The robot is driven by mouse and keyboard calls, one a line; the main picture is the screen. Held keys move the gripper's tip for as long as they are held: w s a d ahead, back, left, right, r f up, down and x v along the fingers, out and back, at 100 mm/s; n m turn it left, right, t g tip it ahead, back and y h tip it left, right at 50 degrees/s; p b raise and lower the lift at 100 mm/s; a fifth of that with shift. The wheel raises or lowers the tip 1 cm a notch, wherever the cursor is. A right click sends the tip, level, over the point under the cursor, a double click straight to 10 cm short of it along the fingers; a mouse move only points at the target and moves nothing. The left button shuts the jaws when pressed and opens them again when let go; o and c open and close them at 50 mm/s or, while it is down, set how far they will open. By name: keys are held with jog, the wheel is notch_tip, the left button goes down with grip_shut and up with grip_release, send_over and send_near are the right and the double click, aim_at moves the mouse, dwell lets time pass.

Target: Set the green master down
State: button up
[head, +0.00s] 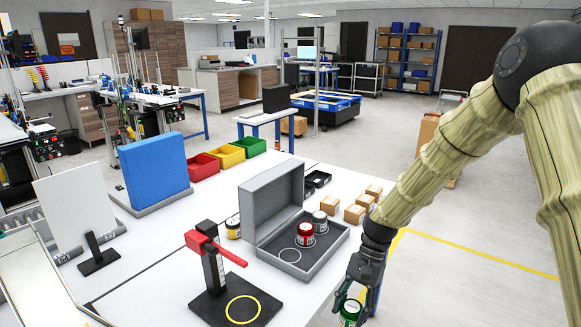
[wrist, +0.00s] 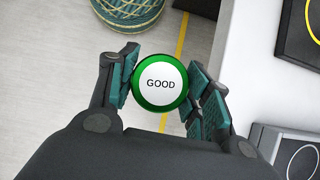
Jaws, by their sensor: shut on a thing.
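The green master (head: 350,311) is a short green cylinder at the lower edge of the head view. In the wrist view its round white top (wrist: 161,84) reads "GOOD" inside a green rim. My gripper (head: 358,290) is shut on it, with one finger on each side. In the wrist view grey floor lies behind the master, left of the white table edge. A grey case (head: 262,250) stands open on the table, left of my gripper. Its tray holds a red master (head: 305,235), a grey one (head: 320,221) and a bare white ring (head: 290,255).
A red-armed gauge stand (head: 212,262) has a yellow ring (head: 243,309) on its black base. A yellow-marked cylinder (head: 233,228) stands beside the case. Several small cartons (head: 355,214) are behind it. A blue panel (head: 155,170) and coloured bins (head: 226,156) stand farther back.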

aim_at(357, 309)
jog(key=f+n+h, duration=0.1)
jog(key=n, duration=0.1)
jog(key=w+d+f+n+g, duration=0.1)
jog(key=n, duration=0.1)
jog(key=shift+w+d+h, duration=0.1)
jog(key=shift+w+h, duration=0.1)
jog(key=shift+h, duration=0.2)
jog(key=n+h, duration=0.1)
jog(key=w+d+f+n, duration=0.1)
jog(key=n, duration=0.1)
jog(key=shift+f+n+h, duration=0.3)
jog(key=shift+h, duration=0.1)
jog(key=shift+a, duration=0.1)
jog(key=shift+r, duration=0.1)
